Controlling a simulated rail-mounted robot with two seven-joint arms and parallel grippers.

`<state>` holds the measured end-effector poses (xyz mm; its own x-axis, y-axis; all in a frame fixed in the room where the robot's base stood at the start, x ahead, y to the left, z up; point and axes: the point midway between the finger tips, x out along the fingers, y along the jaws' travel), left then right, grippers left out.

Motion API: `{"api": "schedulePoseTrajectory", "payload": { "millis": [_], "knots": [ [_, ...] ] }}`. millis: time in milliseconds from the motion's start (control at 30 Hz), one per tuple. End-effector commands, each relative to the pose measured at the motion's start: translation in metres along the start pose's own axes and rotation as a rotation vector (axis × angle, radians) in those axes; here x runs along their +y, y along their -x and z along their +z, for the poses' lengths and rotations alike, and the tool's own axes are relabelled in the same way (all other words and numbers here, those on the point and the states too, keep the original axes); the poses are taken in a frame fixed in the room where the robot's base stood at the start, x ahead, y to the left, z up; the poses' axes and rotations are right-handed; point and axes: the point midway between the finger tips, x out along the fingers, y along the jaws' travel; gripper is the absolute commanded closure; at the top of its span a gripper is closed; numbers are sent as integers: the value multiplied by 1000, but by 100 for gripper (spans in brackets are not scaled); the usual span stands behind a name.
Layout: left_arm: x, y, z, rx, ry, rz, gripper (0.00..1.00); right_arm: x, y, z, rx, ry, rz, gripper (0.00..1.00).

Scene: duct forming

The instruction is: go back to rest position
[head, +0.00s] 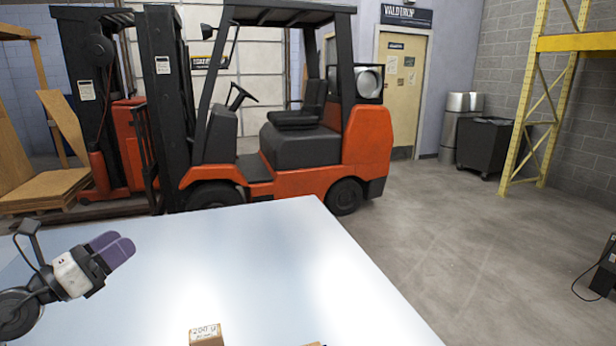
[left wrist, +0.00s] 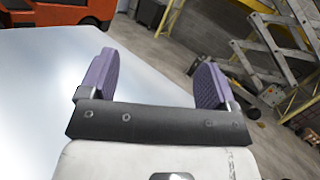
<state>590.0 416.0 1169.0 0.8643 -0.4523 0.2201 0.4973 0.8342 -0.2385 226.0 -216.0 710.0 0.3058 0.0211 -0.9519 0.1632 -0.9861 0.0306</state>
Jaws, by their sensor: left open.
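My left gripper (head: 112,250) is at the left of the head view, raised over the left part of the pale, shiny table or sheet (head: 250,260). Its two purple fingers are apart with nothing between them. In the left wrist view the open fingers (left wrist: 152,80) frame empty space, with the pale surface (left wrist: 40,80) and the floor beyond. At the right edge of the head view a dark part with a cable shows, and I cannot tell what it is. My right gripper is not in view.
A small cardboard box (head: 206,335) marked with writing stands near the front edge of the head view. An orange forklift (head: 290,150) stands behind the table. A yellow rack (head: 530,100) and a dark cart (head: 485,147) stand at the right. Grey floor (head: 450,230) is clear.

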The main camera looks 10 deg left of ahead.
Motion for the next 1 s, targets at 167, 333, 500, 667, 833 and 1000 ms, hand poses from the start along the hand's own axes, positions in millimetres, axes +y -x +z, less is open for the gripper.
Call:
{"api": "schedulePoseTrajectory", "payload": {
  "millis": [167,333,500,667,833,1000],
  "knots": [
    [-21,4,59,-398,330,-1,17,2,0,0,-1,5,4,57],
    [-20,21,80,-721,715,50,17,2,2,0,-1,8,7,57],
    [-7,41,42,-951,1153,227,17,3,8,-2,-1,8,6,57],
    [-14,64,-57,-1023,1580,580,17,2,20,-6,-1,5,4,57],
    [-60,95,-169,-895,1891,974,17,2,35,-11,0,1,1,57],
    [-131,131,-252,-704,2160,1226,17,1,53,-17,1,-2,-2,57]
  ]
}}
